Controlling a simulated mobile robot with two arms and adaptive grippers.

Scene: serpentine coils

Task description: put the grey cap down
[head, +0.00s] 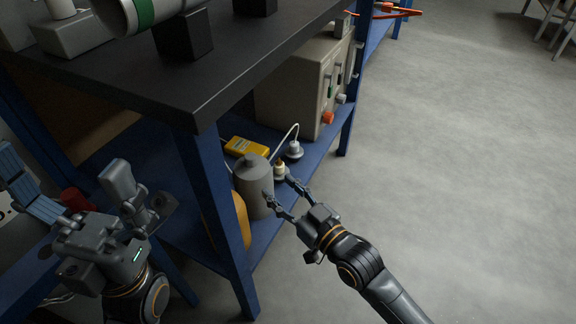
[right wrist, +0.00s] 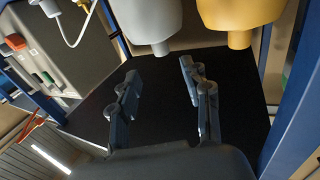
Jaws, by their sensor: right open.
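The grey cap (head: 253,187), a cylinder with a sloped top and a small knob, stands upright on the blue lower shelf (head: 283,213). In the right wrist view the grey cap (right wrist: 148,18) shows at the top edge, knob pointing down in the picture. My right gripper (head: 278,188) is open and empty, its fingers just right of the cap; the wrist view shows a gap between the fingertips (right wrist: 159,68) and the cap. My left gripper (head: 65,172) is open at the left, with nothing visible held.
A yellow cap-like thing (head: 241,218) stands beside the grey one, partly behind the blue post (head: 212,190). A yellow meter (head: 246,149), small fittings and a grey instrument box (head: 305,82) are on the shelf. The dark tabletop (head: 230,55) overhangs.

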